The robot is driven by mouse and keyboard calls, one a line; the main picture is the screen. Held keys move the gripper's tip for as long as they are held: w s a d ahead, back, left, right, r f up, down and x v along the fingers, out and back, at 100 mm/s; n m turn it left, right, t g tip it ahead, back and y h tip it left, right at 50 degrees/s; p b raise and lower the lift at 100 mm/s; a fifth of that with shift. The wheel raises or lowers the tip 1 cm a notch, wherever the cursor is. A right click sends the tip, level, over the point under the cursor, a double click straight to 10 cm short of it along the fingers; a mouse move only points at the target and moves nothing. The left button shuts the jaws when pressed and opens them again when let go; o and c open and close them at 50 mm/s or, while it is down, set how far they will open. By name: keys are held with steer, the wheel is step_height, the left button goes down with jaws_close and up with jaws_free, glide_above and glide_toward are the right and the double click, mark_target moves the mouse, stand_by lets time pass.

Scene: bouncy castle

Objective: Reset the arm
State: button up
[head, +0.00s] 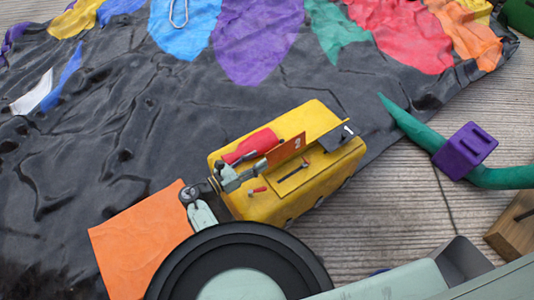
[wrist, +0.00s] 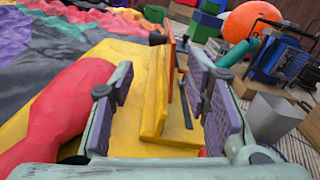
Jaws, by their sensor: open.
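My gripper (head: 236,177) is at the yellow box-like bench in the head view, low over its left end. In the wrist view my gripper (wrist: 166,90) has its two purple-padded fingers wide apart. A yellow ledge and an upright orange panel (wrist: 169,68) show between them, with nothing clamped. The yellow bench (head: 268,206) stands on the edge of the dark fabric. On it are a red rounded object (head: 252,143), the orange panel (head: 287,150) and small tools (head: 293,171). In the wrist view the red object (wrist: 62,112) is close to the left finger; I cannot tell whether they touch.
Crumpled dark fabric with coloured patches (head: 70,150) covers the left and back. A green tube (head: 412,128) with a purple block (head: 465,150) lies right. The wrist view shows an orange ball (wrist: 252,20) and a grey bin (wrist: 268,117). Bare planks (head: 400,210) lie right of the bench.

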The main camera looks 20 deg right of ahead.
steer(key=shift+s+a, duration=0.25)
steer(key=shift+a, duration=0.35)
steer(key=shift+w, duration=0.1)
